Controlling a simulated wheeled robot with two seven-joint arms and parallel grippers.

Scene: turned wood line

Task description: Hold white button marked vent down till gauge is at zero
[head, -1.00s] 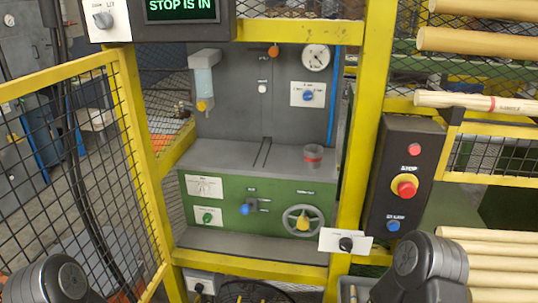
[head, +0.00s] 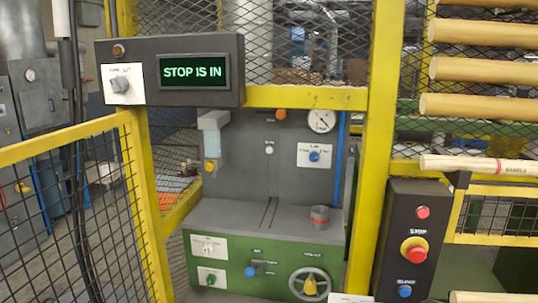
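A small white button (head: 269,149) sits on the grey back panel of the machine, with a tiny label above it that is too small to read. A round white-faced gauge (head: 322,121) is on the same panel, up and to the right of the button. Its dark needle shows, but the reading is too small to tell. Nothing touches the button. Neither of my grippers is in the head view.
A display (head: 195,72) reads "STOP IS IN". A red stop knob (head: 414,250) is on the dark box at right. A yellow post (head: 375,150) and mesh guard (head: 65,200) flank the machine opening.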

